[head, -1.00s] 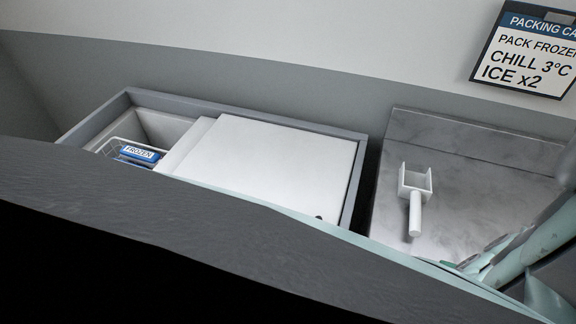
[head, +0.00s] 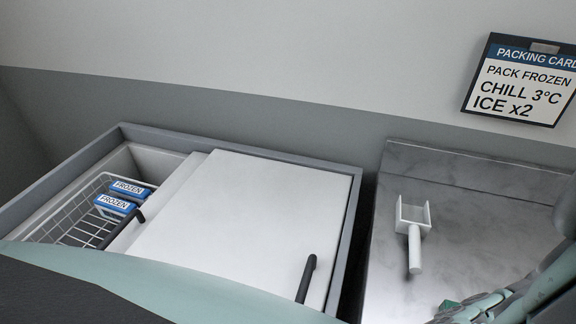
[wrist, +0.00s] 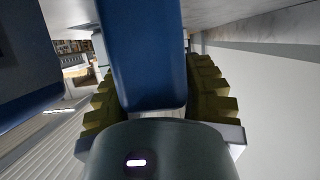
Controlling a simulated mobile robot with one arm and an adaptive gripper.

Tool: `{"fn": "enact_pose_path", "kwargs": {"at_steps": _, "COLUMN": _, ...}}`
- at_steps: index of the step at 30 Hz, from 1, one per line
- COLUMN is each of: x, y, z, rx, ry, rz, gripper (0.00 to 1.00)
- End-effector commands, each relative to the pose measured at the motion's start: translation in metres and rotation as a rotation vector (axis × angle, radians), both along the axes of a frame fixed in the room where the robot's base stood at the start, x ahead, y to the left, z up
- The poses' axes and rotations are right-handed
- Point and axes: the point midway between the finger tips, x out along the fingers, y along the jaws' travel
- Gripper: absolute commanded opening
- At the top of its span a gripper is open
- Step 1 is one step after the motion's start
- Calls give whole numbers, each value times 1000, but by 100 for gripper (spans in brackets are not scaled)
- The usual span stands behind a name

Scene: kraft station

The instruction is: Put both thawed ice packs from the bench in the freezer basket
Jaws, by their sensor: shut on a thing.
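In the wrist view my gripper (wrist: 152,92) is shut on a plain blue slab (wrist: 145,45), which looks like an ice pack. Its ridged yellowish pads press the slab's two sides. Another dark blue slab (wrist: 22,75) shows at the left edge of that view, close to the camera; what it rests on cannot be made out. In the head view the white wire freezer basket (head: 58,205) sits in the open left end of the chest freezer (head: 100,160). Two blue-and-white packs marked FROZEN, a rear one (head: 131,188) and a front one (head: 114,207), lie at its back right. My fingertips are not clear in the head view.
A white lid (head: 250,200) with dark handles (head: 307,278) covers the freezer's right part. Right of it, across a dark gap, a grey marbled bench (head: 460,240) holds a white scoop (head: 413,235). A packing card (head: 518,80) hangs on the wall.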

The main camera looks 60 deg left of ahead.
Motion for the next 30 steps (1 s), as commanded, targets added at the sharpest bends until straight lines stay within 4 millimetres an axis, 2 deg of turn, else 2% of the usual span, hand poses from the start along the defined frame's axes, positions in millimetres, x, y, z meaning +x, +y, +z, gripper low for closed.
{"fn": "enact_pose_path", "kwargs": {"at_steps": 3, "x": 0, "y": 0, "z": -9, "rx": -1, "ry": 1, "rz": 1, "gripper": 0}}
{"fn": "enact_pose_path", "kwargs": {"at_steps": 17, "x": 0, "y": 0, "z": -14, "rx": -2, "ry": -2, "rz": 2, "gripper": 0}}
{"fn": "enact_pose_path", "kwargs": {"at_steps": 18, "x": 0, "y": 0, "z": -13, "rx": 0, "ry": -2, "rz": 1, "gripper": 44}}
{"fn": "enact_pose_path", "kwargs": {"at_steps": 24, "x": 1, "y": 1, "z": -13, "rx": 1, "ry": -1, "rz": 3, "gripper": 64}}
{"fn": "enact_pose_path", "kwargs": {"at_steps": 30, "x": 1, "y": 1, "z": -13, "rx": 0, "ry": 0, "rz": 4, "gripper": 64}}
